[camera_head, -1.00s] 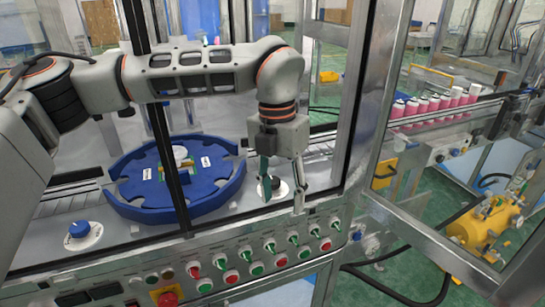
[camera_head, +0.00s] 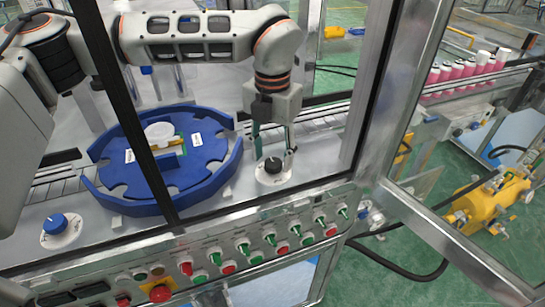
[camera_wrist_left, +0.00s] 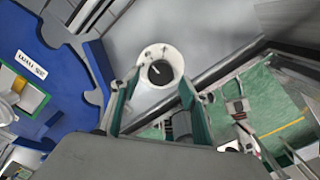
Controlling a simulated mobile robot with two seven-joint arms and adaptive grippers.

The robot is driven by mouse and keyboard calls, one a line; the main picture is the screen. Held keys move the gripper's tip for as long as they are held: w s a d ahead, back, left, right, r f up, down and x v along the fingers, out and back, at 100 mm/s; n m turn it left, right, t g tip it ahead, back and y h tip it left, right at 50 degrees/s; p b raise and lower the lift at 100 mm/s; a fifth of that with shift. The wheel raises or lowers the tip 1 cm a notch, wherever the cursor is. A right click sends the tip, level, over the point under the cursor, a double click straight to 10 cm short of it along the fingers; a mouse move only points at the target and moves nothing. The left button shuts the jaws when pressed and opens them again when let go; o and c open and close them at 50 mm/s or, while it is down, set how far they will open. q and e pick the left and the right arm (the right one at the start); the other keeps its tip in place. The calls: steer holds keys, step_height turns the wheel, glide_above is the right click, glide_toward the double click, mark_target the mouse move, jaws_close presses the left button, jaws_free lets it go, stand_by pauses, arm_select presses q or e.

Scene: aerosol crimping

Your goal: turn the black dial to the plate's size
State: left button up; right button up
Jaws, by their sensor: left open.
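The black dial (camera_head: 272,165) sits on a round white base on the grey deck, right of the blue turntable. It also shows in the left wrist view (camera_wrist_left: 160,72), with a pale pointer mark and small marks on its white base that are too small to read. My left gripper (camera_head: 273,156) is open and empty, fingers pointing down just above the dial, one to each side of it. In the left wrist view the fingertips (camera_wrist_left: 155,88) flank the white base; contact cannot be told. The blue round plate (camera_head: 205,172) carries small white labels, unreadable here. My right gripper is out of view.
A blue dial (camera_head: 58,223) on a white base stands at the front left. A white round part (camera_head: 160,132) lies on the blue plate. A panel (camera_head: 240,248) of red and green buttons and switches runs along the front. A dark upright post (camera_head: 130,120) crosses the view.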

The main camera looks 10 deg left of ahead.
arm_select(q)
steer(key=shift+f, duration=0.75)
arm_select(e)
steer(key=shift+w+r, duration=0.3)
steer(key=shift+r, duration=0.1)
arm_select(q)
steer(key=c, duration=1.1)
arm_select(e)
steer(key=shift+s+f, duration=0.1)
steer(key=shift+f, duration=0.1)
